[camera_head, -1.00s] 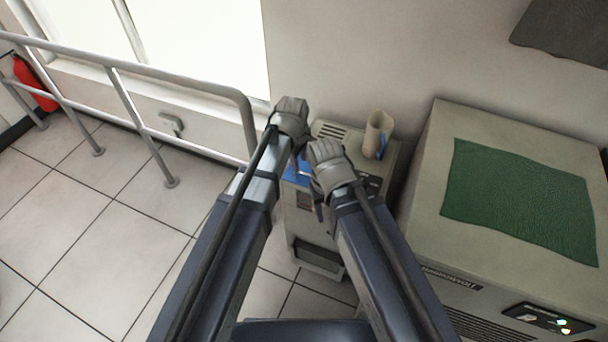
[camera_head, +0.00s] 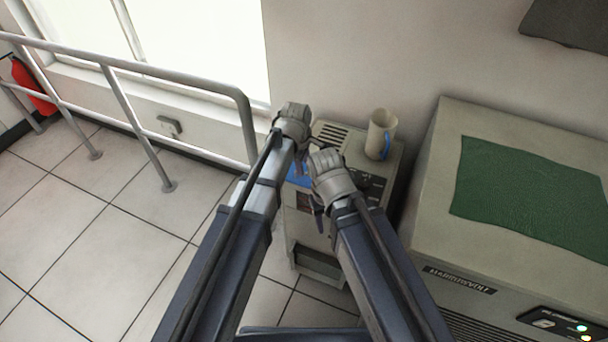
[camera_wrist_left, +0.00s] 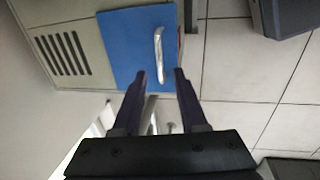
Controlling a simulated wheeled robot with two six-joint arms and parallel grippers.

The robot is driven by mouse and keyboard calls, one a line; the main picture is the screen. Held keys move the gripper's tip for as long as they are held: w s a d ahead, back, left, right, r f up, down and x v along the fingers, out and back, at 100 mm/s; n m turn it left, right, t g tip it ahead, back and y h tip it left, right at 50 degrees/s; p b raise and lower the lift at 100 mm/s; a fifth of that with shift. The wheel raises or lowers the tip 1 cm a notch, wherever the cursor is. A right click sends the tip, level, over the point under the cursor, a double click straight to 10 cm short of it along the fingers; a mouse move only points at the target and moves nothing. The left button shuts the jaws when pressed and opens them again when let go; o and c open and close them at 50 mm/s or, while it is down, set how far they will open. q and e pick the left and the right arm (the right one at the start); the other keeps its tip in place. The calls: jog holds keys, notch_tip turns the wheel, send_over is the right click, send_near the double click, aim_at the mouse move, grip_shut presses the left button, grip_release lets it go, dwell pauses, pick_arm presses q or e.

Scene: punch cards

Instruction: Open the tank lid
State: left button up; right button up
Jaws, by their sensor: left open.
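The tank lid (camera_wrist_left: 125,45) is a blue panel with a silver bar handle (camera_wrist_left: 158,50), set in a beige machine top; a patch of the lid (camera_head: 299,176) shows between my arms in the head view. My left gripper (camera_wrist_left: 161,72) is open in the left wrist view. Its two dark fingertips appear on either side of the handle's lower end, and I cannot tell whether they touch it. In the head view my left wrist is over the machine and its fingers are mostly hidden. My right wrist (camera_head: 332,178) is close beside it; its jaws are unclear.
A beige mug (camera_head: 381,134) stands on the machine's back right. A larger cabinet (camera_head: 430,180) with a green mat (camera_head: 535,200) is to the right. A grey railing (camera_head: 120,90) runs along the left. The tiled floor (camera_head: 100,240) at left is clear.

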aim_at(304, 181)
pick_arm(q)
jog(key=shift+w+d+f+b, duration=0.1)
jog(key=shift+w+f+b, duration=0.05)
jog(key=shift+f+b, duration=0.55)
jog(key=shift+w+f+b, duration=0.15)
jog(key=shift+f+b, duration=0.2)
jog(key=shift+f, duration=0.5)
pick_arm(e)
notch_tip(304, 181, down, 3)
pick_arm(q)
jog(key=shift+r, duration=0.1)
jog(key=shift+c, duration=0.2)
grip_shut()
